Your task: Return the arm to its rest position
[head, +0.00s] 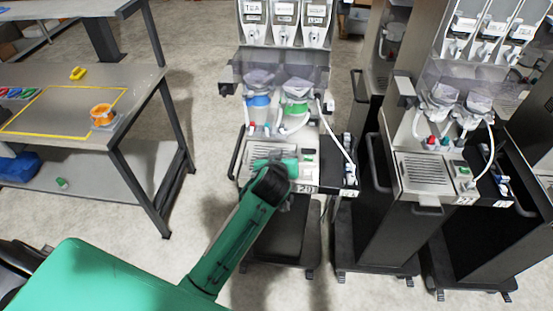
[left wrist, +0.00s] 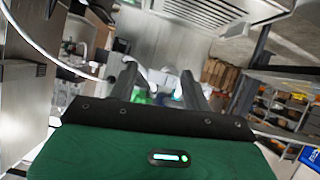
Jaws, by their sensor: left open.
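My left arm (head: 235,235), green with a black wrist, reaches from the bottom left to the front of the middle dispenser. My left gripper (head: 274,164) is over this dispenser's drip tray and front panel, partly hidden by the wrist. In the left wrist view my left gripper (left wrist: 160,78) shows two dark fingers spread apart, with nothing clearly held between them. White and green parts show beyond the fingers, but I cannot tell how far away. My right gripper is not in view.
The middle dispenser (head: 283,65) has blue and green fittings and a white hose at its right side. A second dispenser (head: 427,175) stands to the right. Floor between table and dispenser is clear.

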